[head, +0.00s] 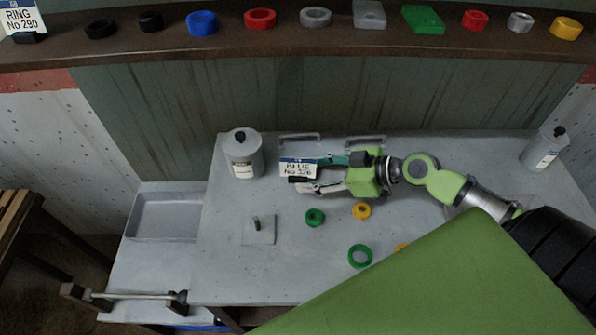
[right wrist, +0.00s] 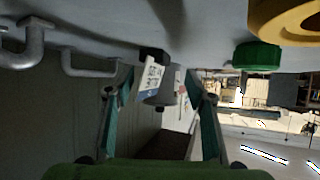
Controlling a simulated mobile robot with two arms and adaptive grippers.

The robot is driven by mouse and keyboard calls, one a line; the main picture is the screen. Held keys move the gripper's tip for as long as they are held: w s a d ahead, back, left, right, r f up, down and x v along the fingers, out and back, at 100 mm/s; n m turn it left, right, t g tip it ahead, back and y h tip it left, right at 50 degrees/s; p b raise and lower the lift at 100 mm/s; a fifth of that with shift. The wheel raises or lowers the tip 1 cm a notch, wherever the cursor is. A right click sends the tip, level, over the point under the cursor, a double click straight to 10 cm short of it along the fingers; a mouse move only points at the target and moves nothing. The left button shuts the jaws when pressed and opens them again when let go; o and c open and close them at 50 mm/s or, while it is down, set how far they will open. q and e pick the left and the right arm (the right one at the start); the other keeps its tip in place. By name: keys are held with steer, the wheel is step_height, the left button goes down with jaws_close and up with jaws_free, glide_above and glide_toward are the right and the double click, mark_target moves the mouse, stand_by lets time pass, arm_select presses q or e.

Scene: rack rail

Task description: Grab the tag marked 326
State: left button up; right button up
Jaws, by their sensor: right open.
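The tag marked BLUE No 326 (head: 297,166) is a small white card with a blue band, standing in a dark holder on the grey worktop. My right gripper (head: 310,174) reaches it from the right, fingers open, one on the far side and one on the near side. In the right wrist view the tag (right wrist: 151,78) shows tilted between the two spread fingers (right wrist: 165,92), nearer the left one. Whether a finger touches it, I cannot tell. My left gripper is not in view.
A grey canister (head: 242,155) stands just left of the tag. Green rings (head: 315,217) and yellow rings (head: 362,211) lie in front of my gripper. A peg plate (head: 258,231) is at front left. Two handles (head: 300,137) line the back. A shelf (head: 285,46) of rings runs above.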

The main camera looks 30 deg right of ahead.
mark_target(297, 173)
steer(key=x, duration=0.2)
steer(key=p+x, duration=0.1)
steer(key=x, duration=0.1)
steer(key=shift+w+d+r+p, duration=0.15)
steer(key=shift+w+r+p, duration=0.05)
steer(key=shift+w+p, duration=0.1)
steer(key=shift+w+a+f, duration=0.15)
steer(key=shift+a+f, duration=0.05)
steer(key=shift+f, duration=0.05)
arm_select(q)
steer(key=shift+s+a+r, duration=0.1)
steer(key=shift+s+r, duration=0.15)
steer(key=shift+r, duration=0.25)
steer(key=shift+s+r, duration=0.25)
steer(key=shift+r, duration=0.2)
arm_select(e)
steer(key=c, duration=1.2)
